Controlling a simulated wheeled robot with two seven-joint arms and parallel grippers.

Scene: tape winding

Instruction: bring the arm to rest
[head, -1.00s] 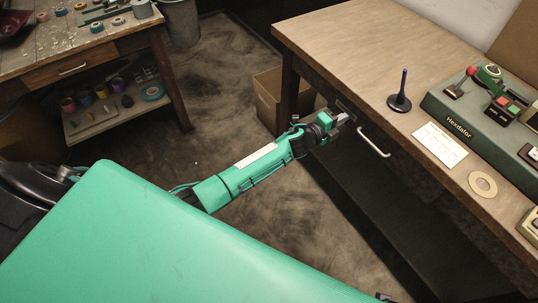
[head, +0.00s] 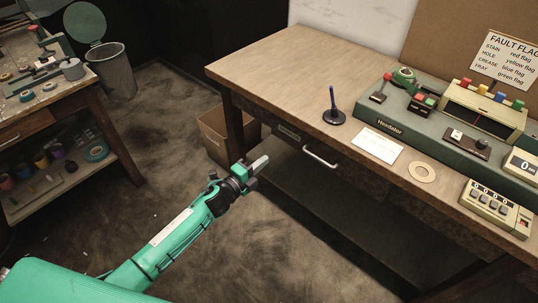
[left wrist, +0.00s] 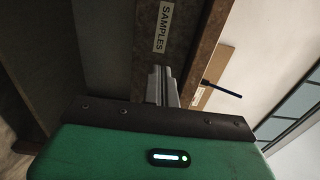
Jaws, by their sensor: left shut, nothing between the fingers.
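My left gripper (head: 258,163) is shut and empty. It hangs in front of the wooden bench, left of the drawer handle and below the bench top. In the left wrist view its closed fingers (left wrist: 162,86) point toward a drawer front with a "SAMPLES" label (left wrist: 163,27). I cannot tell whether the fingers touch the bench, but they look apart from it. My left arm (head: 175,238) reaches up from the lower left. My right gripper is not in view.
The bench (head: 285,65) carries a blue-handled stand (head: 333,110), a white card (head: 377,145), a tan ring (head: 421,172), the green Hexdalor machine (head: 400,122) and a counter (head: 495,205). A cardboard box (head: 213,140) stands under it. A bin (head: 112,72) and a side table (head: 45,120) are left. Floor between is clear.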

